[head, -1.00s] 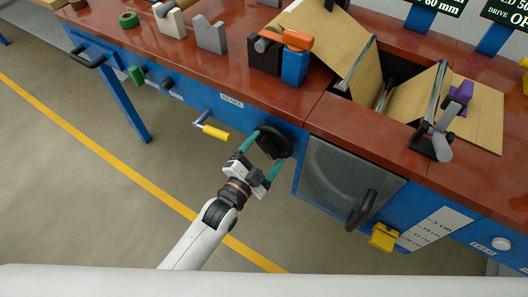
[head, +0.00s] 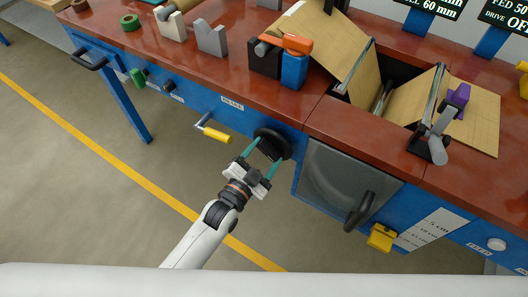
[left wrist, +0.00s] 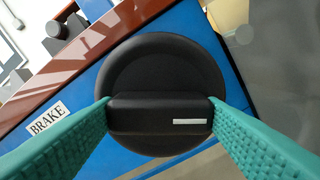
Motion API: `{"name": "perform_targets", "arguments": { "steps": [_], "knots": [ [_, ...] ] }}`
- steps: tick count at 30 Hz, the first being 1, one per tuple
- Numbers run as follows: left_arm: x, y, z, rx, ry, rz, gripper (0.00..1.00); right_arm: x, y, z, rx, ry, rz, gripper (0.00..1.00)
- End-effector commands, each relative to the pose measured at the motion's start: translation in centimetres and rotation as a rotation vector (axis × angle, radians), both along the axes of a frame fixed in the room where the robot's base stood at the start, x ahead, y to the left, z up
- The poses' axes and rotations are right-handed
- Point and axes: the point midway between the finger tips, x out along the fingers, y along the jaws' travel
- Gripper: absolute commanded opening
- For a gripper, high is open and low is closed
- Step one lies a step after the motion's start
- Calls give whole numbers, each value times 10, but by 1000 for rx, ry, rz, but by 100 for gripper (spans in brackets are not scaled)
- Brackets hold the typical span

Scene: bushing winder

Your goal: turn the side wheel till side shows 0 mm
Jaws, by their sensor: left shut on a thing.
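A round black knob (head: 272,141) with a raised grip bar stands out from the blue front of the machine. It fills the middle of the left wrist view (left wrist: 160,65), where a short white mark shows on the bar. A "BRAKE" label (left wrist: 47,118) is at its left there. My left gripper (head: 269,153) has its two green fingers on either side of the bar and is shut on it. The display boards (head: 438,8) at the top right are cut off; one reads 60 mm, and no side reading is legible. My right gripper is not in view.
A yellow-handled crank (head: 215,134) is left of the knob. A grey panel with a dark handle (head: 360,211) and a yellow block (head: 381,237) are to the right. The red-brown bench top (head: 225,70) overhangs above. The floor in front is clear.

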Motion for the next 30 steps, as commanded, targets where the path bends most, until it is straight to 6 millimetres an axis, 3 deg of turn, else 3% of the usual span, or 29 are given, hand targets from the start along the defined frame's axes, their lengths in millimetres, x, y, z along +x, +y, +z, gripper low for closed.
{"name": "perform_targets", "arguments": {
  "steps": [18,30],
  "knots": [
    [0,0,1,-441,256,0,41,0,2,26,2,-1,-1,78],
    [0,0,-1,-564,328,0,41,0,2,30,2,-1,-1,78]
  ]
}}
